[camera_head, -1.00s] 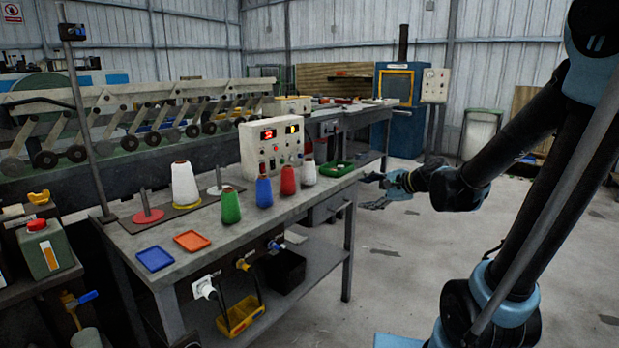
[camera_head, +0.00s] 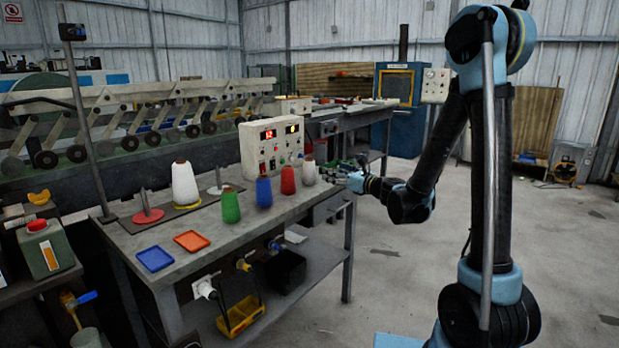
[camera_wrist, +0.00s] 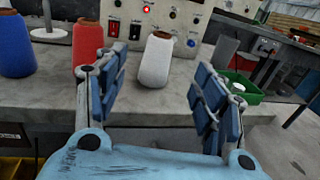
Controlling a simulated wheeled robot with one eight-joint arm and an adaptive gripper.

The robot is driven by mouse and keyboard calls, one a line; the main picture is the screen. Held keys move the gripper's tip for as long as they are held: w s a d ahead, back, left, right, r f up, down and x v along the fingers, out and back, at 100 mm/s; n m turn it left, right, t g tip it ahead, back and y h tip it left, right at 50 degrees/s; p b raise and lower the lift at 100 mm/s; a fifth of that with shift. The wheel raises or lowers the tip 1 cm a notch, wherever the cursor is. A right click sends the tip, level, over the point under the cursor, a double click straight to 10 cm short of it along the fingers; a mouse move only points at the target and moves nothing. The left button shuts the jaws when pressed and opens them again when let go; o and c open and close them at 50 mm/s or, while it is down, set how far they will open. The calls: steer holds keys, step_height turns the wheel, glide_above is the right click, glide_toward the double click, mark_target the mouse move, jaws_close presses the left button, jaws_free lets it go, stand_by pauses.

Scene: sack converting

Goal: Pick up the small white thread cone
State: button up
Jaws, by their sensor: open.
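The small white thread cone (camera_head: 308,172) stands upright on the workbench at the right end of a row of cones. In the wrist view the white cone (camera_wrist: 157,60) appears between and beyond my gripper's two fingers, with space on both sides. My gripper (camera_head: 348,172) is to the right of the cone in the head view, over the bench's right end. In the wrist view my gripper (camera_wrist: 152,95) is open and empty, its blue padded fingers apart. Nothing touches the cone.
The red cone (camera_head: 288,180) stands just left of the white one, with blue (camera_head: 264,192) and green (camera_head: 230,205) cones further left. A control box (camera_head: 268,150) stands behind them. A green tray (camera_wrist: 240,90) lies to the right. The bench front holds orange and blue trays.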

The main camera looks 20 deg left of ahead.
mark_target(313, 163)
steer(key=x, duration=1)
steer(key=shift+w+a, duration=0.1)
steer(key=shift+a, duration=0.05)
steer(key=shift+x, duration=2.75)
steer(key=shift+w, duration=0.15)
steer(key=shift+c, duration=0.6)
jaws_close()
steer(key=shift+r, duration=0.15)
